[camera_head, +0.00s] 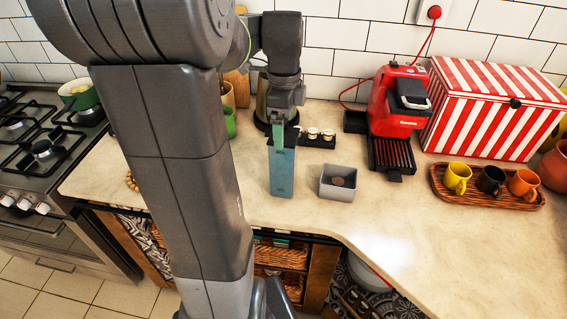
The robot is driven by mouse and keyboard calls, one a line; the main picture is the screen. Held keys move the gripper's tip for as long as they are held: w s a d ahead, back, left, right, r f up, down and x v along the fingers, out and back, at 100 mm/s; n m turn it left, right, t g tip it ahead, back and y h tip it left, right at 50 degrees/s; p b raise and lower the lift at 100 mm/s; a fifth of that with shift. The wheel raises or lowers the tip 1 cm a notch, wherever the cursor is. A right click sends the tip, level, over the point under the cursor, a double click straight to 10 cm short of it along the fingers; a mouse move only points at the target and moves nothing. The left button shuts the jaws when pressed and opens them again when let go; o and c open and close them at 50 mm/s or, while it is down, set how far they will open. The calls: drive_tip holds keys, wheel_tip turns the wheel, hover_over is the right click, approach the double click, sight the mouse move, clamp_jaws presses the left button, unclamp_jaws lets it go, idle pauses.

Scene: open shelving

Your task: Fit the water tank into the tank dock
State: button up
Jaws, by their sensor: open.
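A tall blue-teal box, which looks like the water tank (282,172), stands upright on the counter. My gripper (285,127) is open and points down at the top of the tank, with its fingers close to the tank's upper end. I cannot tell whether the fingers touch it. A red coffee machine (382,105) stands to the right, against the tiled wall. A black open holder at its left side looks like the tank dock (355,122). It looks empty, though its inside is hard to make out.
A grey square bin (338,183) stands just right of the tank. A black rack with small cups (317,140) lies behind it. A wooden tray (487,192) with three mugs and a red-striped box (488,112) stand right. The front right counter is clear.

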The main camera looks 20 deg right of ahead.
sight(284, 158)
wheel_tip(284, 158, down, 5)
drive_tip(key=shift+w+a+r, duration=0.1)
drive_tip(key=shift+a+r, duration=0.05)
drive_tip(key=shift+r, duration=0.1)
drive_tip(key=c, duration=2)
